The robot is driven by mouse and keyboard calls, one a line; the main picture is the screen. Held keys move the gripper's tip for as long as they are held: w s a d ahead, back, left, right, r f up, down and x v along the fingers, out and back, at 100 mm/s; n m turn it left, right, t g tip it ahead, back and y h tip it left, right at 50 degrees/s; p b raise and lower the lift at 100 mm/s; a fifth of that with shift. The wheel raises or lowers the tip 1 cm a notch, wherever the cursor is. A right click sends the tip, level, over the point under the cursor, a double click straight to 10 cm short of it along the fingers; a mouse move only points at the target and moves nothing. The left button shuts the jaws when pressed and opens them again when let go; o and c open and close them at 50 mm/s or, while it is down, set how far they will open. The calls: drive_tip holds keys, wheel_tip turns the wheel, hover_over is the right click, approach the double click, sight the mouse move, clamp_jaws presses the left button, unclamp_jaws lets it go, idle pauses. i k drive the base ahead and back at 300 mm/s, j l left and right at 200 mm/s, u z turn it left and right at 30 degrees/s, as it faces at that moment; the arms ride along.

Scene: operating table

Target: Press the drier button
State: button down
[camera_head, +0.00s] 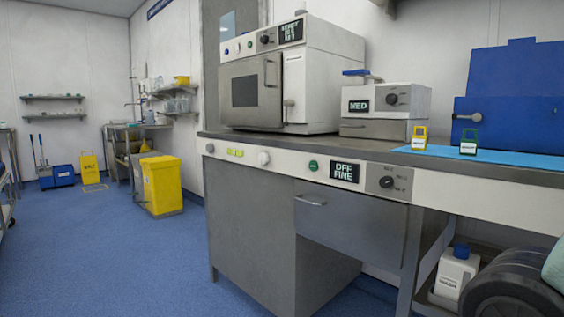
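No label that I can read says drier. The bench front panel (290,165) carries a small round green button (313,165), left of a black display (344,172) reading "OFF FINE". A black knob (387,182) is right of the display. A drawer front (350,220) with a bar handle is shut below the panel. I cannot tell which control belongs to the drier. My gripper is not in view.
On the bench stand a white steriliser-like unit (322,70) with its own display and a smaller device (388,101) reading "MED". Blue boxes (515,90) and yellow and green tags sit at right. A white bottle (455,275) stands below.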

sight(313, 166)
drive_tip(key=i+j, duration=0.15)
drive_tip(key=j, duration=0.2)
drive_tip(key=i+j, duration=0.1)
drive_tip(key=j, duration=0.3)
drive_tip(key=i+j+z, duration=0.1)
drive_tip(key=j, duration=0.25)
drive_tip(key=i+j, duration=0.15)
drive_tip(key=j, duration=0.25)
